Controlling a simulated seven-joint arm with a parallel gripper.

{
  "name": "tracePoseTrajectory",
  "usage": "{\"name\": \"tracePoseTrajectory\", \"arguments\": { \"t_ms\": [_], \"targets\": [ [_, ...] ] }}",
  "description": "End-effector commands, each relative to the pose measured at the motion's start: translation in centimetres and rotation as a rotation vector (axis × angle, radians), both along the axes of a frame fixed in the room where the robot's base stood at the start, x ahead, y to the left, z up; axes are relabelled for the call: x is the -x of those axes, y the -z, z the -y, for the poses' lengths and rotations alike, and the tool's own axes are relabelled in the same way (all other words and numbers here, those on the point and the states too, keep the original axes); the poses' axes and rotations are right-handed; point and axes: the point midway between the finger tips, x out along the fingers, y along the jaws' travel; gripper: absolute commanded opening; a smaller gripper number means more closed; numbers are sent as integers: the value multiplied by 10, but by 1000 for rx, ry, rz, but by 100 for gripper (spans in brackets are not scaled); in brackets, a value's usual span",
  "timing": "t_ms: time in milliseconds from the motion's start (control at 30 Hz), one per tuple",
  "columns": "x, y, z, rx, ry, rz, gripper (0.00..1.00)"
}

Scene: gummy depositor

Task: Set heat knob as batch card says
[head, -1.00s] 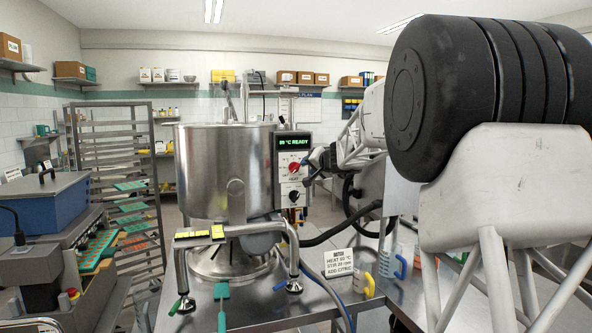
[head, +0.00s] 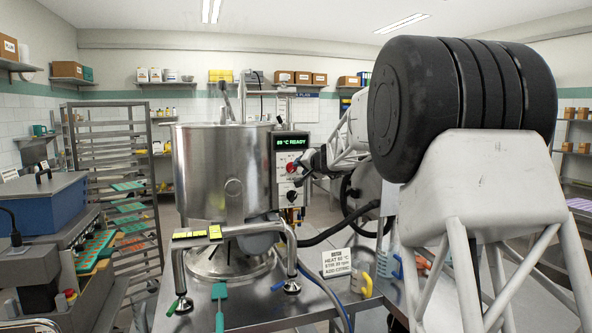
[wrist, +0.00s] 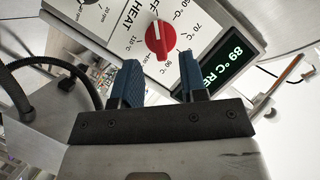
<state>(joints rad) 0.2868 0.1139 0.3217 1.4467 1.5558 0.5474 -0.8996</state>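The red heat knob (wrist: 158,41) sits on the white dial panel in the wrist view, with temperature marks around it. It also shows on the kettle's control box in the head view (head: 291,168). My gripper (wrist: 160,66) is open, its two blue fingers apart, with the knob just beyond the gap between their tips. I see no contact with the knob. The display (wrist: 222,60) appears to read 89 °C READY. The batch card (head: 337,263) stands on the table; its heat line is too small to read surely.
A black lower knob (head: 291,196) is close under the heat knob. The steel kettle (head: 215,165) stands left of the panel. Hoses run below, and measuring jugs (head: 387,264) stand right of the card. A tray rack (head: 112,175) is at the left.

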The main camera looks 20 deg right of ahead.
Motion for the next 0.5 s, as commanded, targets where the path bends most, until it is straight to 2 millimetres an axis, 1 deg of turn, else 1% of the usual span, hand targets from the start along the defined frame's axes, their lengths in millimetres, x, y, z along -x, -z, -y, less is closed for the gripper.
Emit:
{"name": "tracePoseTrajectory", "arguments": {
  "t_ms": [33, 200, 500],
  "targets": [
    [-6, 3, -2, 0, -1, -1, 39],
    [-21, 8, -7, 0, 0, -1, 39],
    [-37, 12, -11, 1, 0, 0, 39]
  ]
}}
